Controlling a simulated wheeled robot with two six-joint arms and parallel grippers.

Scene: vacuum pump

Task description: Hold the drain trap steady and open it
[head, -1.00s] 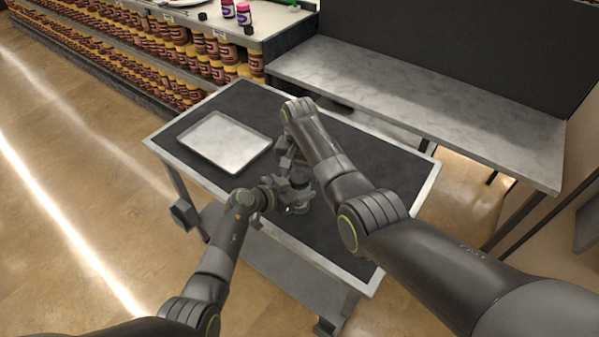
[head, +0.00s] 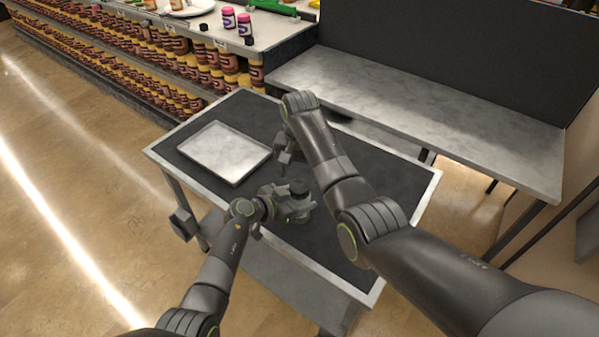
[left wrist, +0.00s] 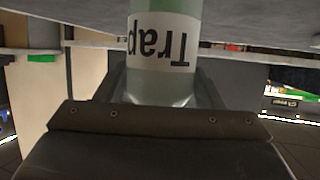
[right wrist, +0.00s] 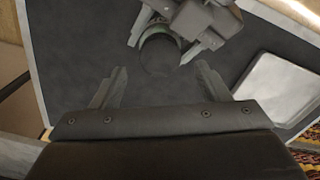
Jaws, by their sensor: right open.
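The drain trap (head: 299,190) stands on the dark top of the cart, a clear jar with a dark cap. In the left wrist view its white label (left wrist: 160,52) reads "Trap" upside down. My left gripper (head: 287,206) has its fingers on both sides of the jar body and appears shut on it, below the cap. My right gripper (head: 284,158) is open and empty, above and a little behind the trap. In the right wrist view the dark cap (right wrist: 160,54) lies ahead of the gap between my right fingers (right wrist: 162,68), apart from them.
A shallow metal tray (head: 222,150) lies at the left back of the cart (head: 385,190). The cart top to the right of the trap is clear. A grey bench (head: 420,105) stands behind, and a shelf with jars (head: 237,20) is at the back left.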

